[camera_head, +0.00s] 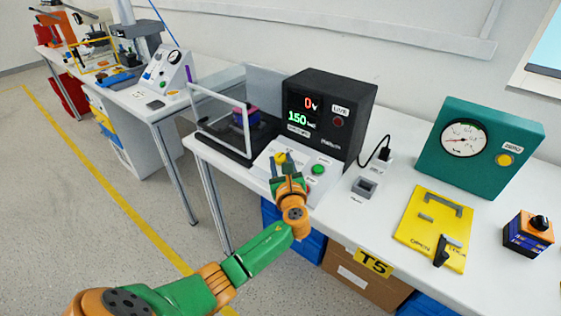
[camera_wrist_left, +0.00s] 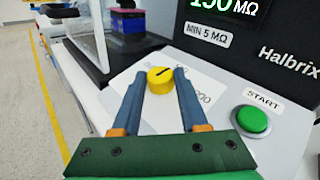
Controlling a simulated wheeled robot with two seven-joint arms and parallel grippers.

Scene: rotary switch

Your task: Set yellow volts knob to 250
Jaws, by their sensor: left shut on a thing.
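The yellow volts knob (camera_head: 280,158) sits on the white sloped panel (camera_head: 268,150) in front of the black tester. My left gripper (camera_head: 283,166) comes down on it. In the left wrist view the yellow knob (camera_wrist_left: 160,82) is between the tips of the two blue-grey fingers (camera_wrist_left: 161,75), which are shut on it. A dark pointer line crosses its top, slanting to the upper right. The scale around the knob is mostly hidden; only an ending "000" shows beside the right finger. My right gripper is not in view.
The black tester (camera_head: 335,98) shows a red 0 V and green 150 MΩ. A green START button (camera_wrist_left: 252,120) is right of the knob. A clear-guarded tray (camera_head: 215,143) stands left. A yellow plate (camera_head: 432,212) and teal gauge box (camera_head: 500,135) are right.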

